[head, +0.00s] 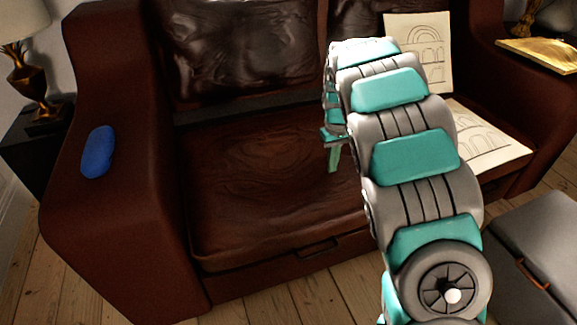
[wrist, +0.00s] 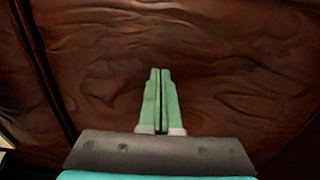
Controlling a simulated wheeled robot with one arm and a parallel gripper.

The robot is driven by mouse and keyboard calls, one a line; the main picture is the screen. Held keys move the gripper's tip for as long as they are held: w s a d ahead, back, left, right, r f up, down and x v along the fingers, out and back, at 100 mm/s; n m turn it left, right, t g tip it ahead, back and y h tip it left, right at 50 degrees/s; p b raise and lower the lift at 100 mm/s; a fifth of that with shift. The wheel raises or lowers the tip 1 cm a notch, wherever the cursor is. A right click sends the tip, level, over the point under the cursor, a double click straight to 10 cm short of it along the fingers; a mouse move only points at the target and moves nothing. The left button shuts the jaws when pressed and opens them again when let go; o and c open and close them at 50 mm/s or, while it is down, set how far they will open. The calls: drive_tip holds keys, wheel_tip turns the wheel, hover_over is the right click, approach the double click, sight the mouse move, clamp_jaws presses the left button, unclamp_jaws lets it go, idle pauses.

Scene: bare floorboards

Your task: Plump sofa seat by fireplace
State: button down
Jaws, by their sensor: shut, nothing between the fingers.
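The dark brown leather sofa (head: 110,215) fills the head view. Its left seat cushion (head: 255,175) is creased and lies flat between the left arm and my arm. My gripper (head: 333,168) is over the right part of the seat, its fingers pointing down. In the wrist view my gripper (wrist: 160,75) is shut and empty, with the creased brown leather (wrist: 230,60) behind the fingertips. I cannot tell whether the tips touch it. My arm hides part of the sofa's middle. No fireplace shows.
A blue object (head: 98,152) lies on the sofa's left arm. Sheets with arch drawings (head: 425,45) lie and lean at the right. A lamp (head: 28,75) stands on a dark side table at left. A grey case (head: 530,255) stands on the floor at right.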

drive_tip(key=b, duration=0.3)
hover_over(286, 200)
drive_tip(key=shift+a, duration=0.1)
idle(0.6)
drive_tip(key=shift+f+b, duration=0.45)
drive_tip(key=shift+f, duration=1.15)
drive_tip(key=shift+w+r+p, duration=0.1)
drive_tip(key=shift+r+p, duration=0.5)
drive_tip(key=shift+r, duration=1.1)
